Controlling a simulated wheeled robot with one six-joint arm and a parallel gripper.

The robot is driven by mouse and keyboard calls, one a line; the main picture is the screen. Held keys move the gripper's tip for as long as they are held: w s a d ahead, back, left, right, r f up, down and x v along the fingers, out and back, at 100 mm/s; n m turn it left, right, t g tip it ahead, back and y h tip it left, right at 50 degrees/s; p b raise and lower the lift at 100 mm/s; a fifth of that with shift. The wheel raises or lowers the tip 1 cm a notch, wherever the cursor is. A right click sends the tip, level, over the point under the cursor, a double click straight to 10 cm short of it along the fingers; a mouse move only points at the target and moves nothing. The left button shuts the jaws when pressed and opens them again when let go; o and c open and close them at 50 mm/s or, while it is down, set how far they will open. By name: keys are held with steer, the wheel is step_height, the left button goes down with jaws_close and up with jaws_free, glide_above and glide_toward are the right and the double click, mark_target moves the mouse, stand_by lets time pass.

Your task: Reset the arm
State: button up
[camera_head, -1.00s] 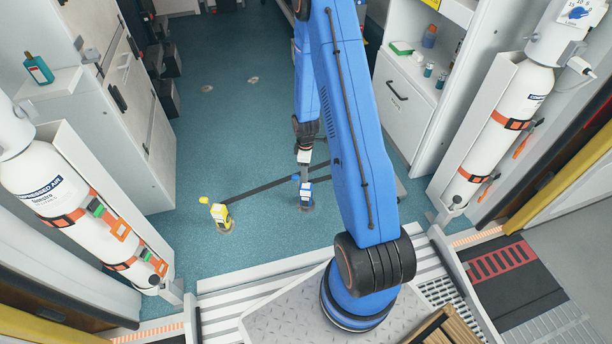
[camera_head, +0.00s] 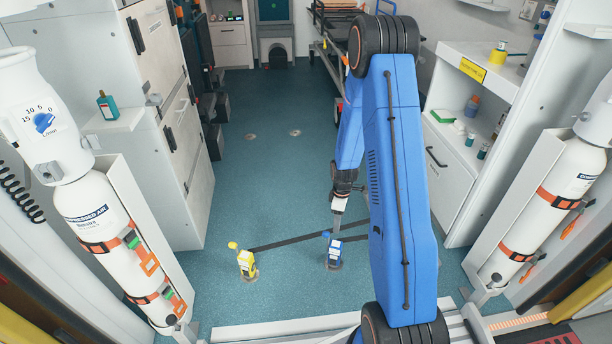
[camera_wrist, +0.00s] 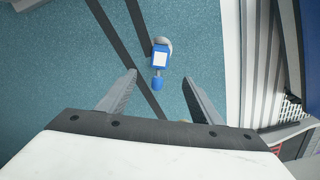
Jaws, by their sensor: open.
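My blue arm hangs down in the head view, and my gripper (camera_head: 337,217) is above the floor near a blue device (camera_head: 334,251). In the wrist view my gripper's two grey fingers (camera_wrist: 158,95) are spread apart with nothing between them. The blue device with a white face (camera_wrist: 160,57) lies beyond the fingertips, apart from them. A yellow device (camera_head: 247,264) stands on the floor to the left of the blue one.
Dark straps (camera_head: 290,238) run across the teal floor (camera_head: 265,180). White compressed-air cylinders (camera_head: 105,230) (camera_head: 545,215) stand at both sides. A cabinet (camera_head: 160,130) is at left, a counter with bottles (camera_head: 465,140) at right. The middle floor is largely clear.

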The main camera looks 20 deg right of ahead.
steer(key=s+a+r+m+t, duration=0.1)
steer(key=s+a+r+m, duration=0.15)
steer(key=r, duration=0.75)
steer(key=s+a+r+m+t, duration=0.1)
steer(key=s+a+r, duration=0.25)
steer(key=r, duration=0.65)
steer(key=s+a+r+m, duration=0.2)
steer(key=s+a+r, duration=0.1)
steer(key=r, duration=0.7)
steer(key=s+a+r+m+t, duration=0.1)
steer(key=s+a+r+m, duration=0.1)
steer(key=s+r, duration=0.4)
steer(key=s+a+r+m+t, duration=0.1)
steer(key=s+a+r, duration=0.4)
steer(key=s, duration=1)
steer(key=shift+s+r+m+t, duration=0.15)
steer(key=shift+r+m+t, duration=0.25)
steer(key=shift+r+m, duration=0.45)
